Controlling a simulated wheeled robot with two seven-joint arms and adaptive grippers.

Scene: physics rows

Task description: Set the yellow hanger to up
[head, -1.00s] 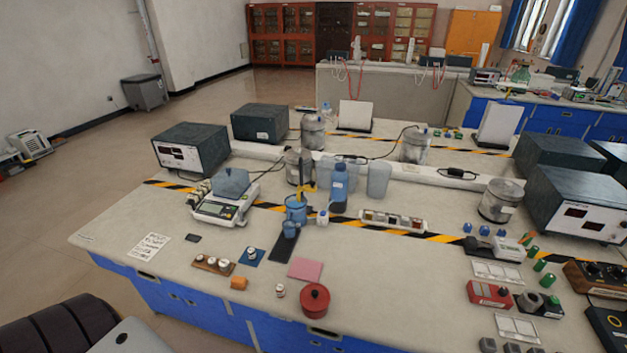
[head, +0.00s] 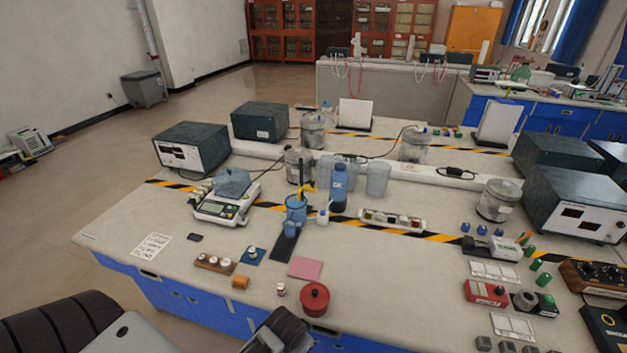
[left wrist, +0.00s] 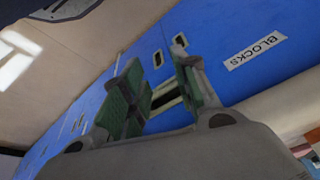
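A small yellow piece, which I take to be the yellow hanger (head: 308,187), shows in the head view at the top of a blue cup (head: 296,207), beside a dark upright rod (head: 301,171). It is too small to tell its exact position or what it rests on. My left gripper (left wrist: 155,58) is open and empty in the left wrist view. Its green-padded fingers are apart in front of the blue cabinet front (left wrist: 150,70), away from the hanger.
A blue bottle (head: 339,187) stands close to the right of the cup. A black mat (head: 284,246), a pink pad (head: 305,268) and a red pot (head: 314,298) lie nearer the front edge. A balance (head: 222,208) stands to the left.

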